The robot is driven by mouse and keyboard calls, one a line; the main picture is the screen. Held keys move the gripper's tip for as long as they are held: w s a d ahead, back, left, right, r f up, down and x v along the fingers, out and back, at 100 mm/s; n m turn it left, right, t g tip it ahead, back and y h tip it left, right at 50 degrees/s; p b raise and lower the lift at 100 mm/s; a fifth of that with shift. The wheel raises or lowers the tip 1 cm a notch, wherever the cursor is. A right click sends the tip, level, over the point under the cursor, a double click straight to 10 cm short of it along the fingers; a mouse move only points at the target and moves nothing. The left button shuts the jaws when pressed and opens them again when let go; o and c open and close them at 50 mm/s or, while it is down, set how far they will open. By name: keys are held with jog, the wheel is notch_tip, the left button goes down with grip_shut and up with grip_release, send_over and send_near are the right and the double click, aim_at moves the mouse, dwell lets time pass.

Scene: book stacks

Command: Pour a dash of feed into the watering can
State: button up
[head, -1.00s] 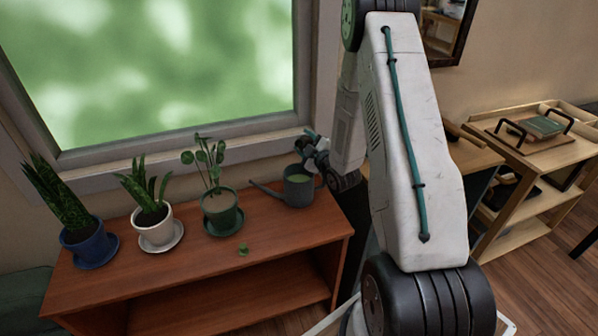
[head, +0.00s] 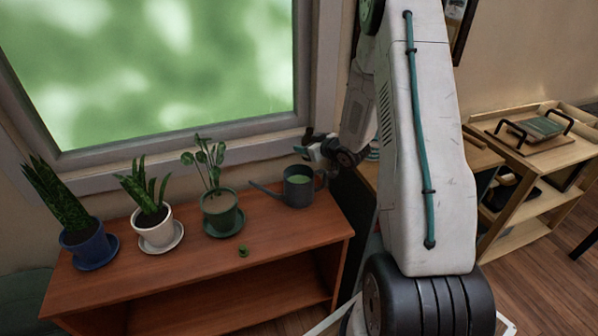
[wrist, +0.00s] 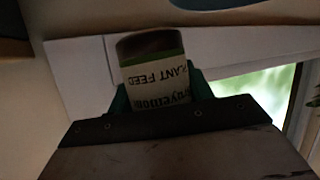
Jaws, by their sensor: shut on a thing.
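The dark grey watering can (head: 298,190) stands upright at the right end of the brown wooden shelf unit, its spout pointing left and green liquid showing inside. My gripper (head: 316,148) is just above and behind the can's right side, by the window frame. In the wrist view, its teal fingers (wrist: 198,84) are shut on the plant feed bottle (wrist: 153,82), a dark bottle with a pale label whose lettering appears upside down. The bottle is hard to make out in the head view, and I cannot tell whether any feed is flowing.
Potted plants in blue (head: 88,250), white (head: 155,234) and green (head: 221,212) pots stand left of the can. A small green object (head: 243,250) lies near the shelf unit's front edge (head: 200,287). A wooden cart (head: 540,150) stands at the right.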

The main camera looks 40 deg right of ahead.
aim_at(307, 132)
jog(key=shift+m, duration=0.3)
jog(key=shift+w+d+r, duration=0.1)
jog(key=shift+r, duration=2.3)
